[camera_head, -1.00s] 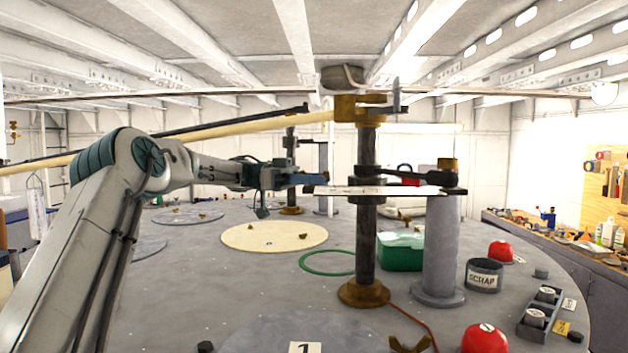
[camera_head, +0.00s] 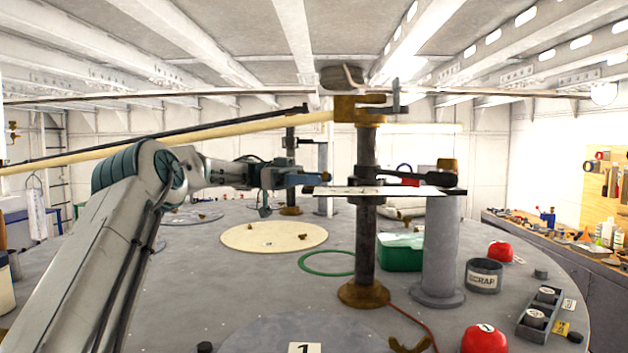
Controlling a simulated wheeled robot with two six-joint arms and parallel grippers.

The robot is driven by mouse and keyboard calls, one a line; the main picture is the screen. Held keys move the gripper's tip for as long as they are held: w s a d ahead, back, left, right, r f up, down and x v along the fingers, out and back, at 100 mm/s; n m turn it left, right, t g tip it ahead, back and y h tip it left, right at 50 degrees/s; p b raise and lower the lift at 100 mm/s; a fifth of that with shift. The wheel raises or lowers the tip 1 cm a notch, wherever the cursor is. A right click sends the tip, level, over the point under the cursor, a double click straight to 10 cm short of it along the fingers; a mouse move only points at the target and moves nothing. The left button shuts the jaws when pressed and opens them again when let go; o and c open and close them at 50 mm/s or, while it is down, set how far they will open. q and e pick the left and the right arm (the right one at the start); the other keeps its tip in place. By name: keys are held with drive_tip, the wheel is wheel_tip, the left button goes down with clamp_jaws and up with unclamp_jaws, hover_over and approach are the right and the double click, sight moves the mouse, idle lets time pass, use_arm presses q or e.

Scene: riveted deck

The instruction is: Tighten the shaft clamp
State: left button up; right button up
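A dark upright shaft (camera_head: 365,235) stands on a round brass foot on the deck. At its top is a brass head (camera_head: 358,110) with a grey upright lever at its right. Lower down, a dark collar with an arm (camera_head: 398,178) reaches right towards a grey column (camera_head: 438,245). I cannot tell for certain which fitting is the shaft clamp. My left gripper (camera_head: 322,179) points right, just left of the shaft near collar height, seen side-on. Its tip appears near the collar and plate; contact and jaw gap cannot be made out. My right gripper is not in view.
A thin pale plate (camera_head: 335,191) lies level across the shaft. A long pale pole (camera_head: 220,128) runs left from the brass head. A green box (camera_head: 400,254), scrap tin (camera_head: 483,276), red domes (camera_head: 485,339) and a dark tray (camera_head: 540,312) stand on the deck.

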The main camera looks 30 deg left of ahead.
use_arm(q)
drive_tip(key=shift+a+f, duration=0.15)
drive_tip(key=shift+a, duration=0.3)
drive_tip(key=s+a+b, duration=0.1)
drive_tip(key=a, duration=0.5)
drive_tip(key=shift+a, duration=0.25)
